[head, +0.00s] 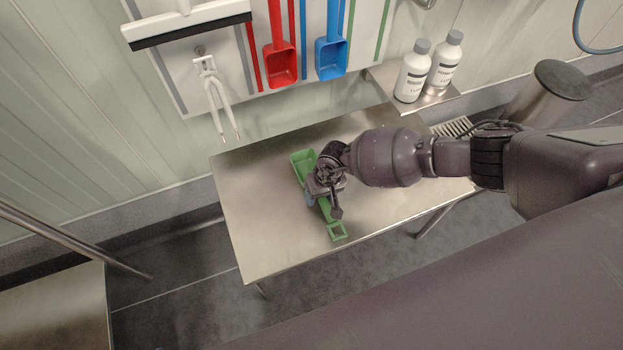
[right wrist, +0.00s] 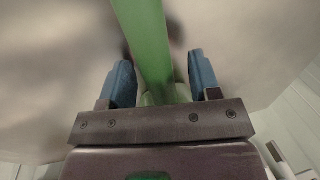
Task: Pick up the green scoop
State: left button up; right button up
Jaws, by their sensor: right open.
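The green scoop (head: 303,164) lies on the metal table, its tray end toward the wall and its looped handle end (head: 337,231) toward the front edge. My right gripper (head: 318,196) is over the middle of the scoop and hides part of it. In the right wrist view the green handle (right wrist: 146,45) runs between the two blue fingers of the gripper (right wrist: 162,82). The fingers stand apart with a gap on each side of the handle. My left gripper is not in view.
The metal table (head: 258,225) is otherwise bare around the scoop. A red scoop (head: 281,65) and a blue scoop (head: 331,58) hang on the wall board behind. Two white bottles (head: 412,72) stand on a small shelf at the back right. A grey bin (head: 552,88) stands farther right.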

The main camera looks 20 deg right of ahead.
jog(key=shift+c, duration=0.2)
grip_shut()
pick_arm(q)
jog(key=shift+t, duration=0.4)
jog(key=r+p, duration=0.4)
jog(key=p, duration=0.1)
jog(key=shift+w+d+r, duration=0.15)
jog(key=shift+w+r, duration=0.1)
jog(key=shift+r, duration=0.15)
pick_arm(e)
notch_tip(320, 180, up, 20)
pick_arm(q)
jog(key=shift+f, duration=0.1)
pick_arm(e)
jog(key=c, duration=0.7)
grip_release()
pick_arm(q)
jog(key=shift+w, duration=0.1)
pick_arm(e)
grip_shut()
